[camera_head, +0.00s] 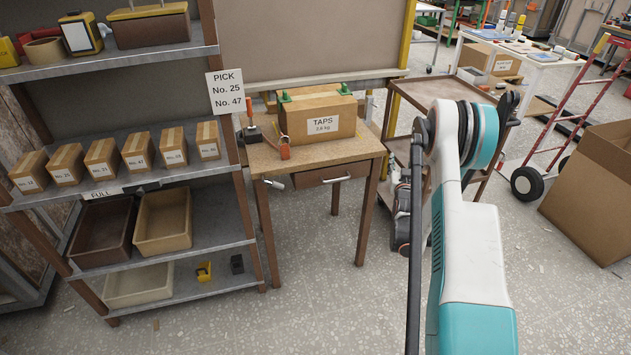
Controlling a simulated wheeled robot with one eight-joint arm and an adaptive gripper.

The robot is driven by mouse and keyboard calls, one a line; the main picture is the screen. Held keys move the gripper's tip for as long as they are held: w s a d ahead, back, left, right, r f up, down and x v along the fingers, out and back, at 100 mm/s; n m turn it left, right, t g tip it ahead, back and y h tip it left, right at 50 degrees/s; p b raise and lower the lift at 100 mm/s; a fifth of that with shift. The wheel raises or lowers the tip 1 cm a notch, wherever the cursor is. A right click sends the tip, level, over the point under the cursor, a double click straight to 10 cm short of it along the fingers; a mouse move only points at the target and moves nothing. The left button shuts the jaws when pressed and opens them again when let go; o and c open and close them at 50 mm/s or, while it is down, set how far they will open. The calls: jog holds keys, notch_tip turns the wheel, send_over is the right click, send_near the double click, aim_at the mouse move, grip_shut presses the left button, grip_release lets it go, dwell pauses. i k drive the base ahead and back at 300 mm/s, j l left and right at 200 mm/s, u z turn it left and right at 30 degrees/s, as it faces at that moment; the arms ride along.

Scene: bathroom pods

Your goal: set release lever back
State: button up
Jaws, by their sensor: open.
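A wooden table (350,150) stands in the middle, bearing a cardboard box labelled TAPS (318,117) with green pieces on top. At its left back is a small dark device with a red upright handle (251,118). A small orange-red piece (284,149) stands in front of the box. A pale lever-like bar with a dark end (274,184) sticks out below the table's left front edge. I cannot tell which of these is the release lever. My gripper (394,176) is open, right of the table and apart from it, largely hidden by my arm.
A shelf (175,178) with several small cartons and bins stands at the left. A brown trolley (405,88) stands behind my arm. A red hand truck (569,125) and a large open carton (595,190) are at the right. Floor before the table is clear.

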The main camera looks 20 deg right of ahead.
aim_at(277, 185)
jog(key=j+z, duration=0.1)
jog(key=j, duration=0.5)
jog(key=k+j, duration=0.1)
jog(key=j, duration=0.55)
jog(key=j+z, duration=0.15)
jog(key=j, duration=0.45)
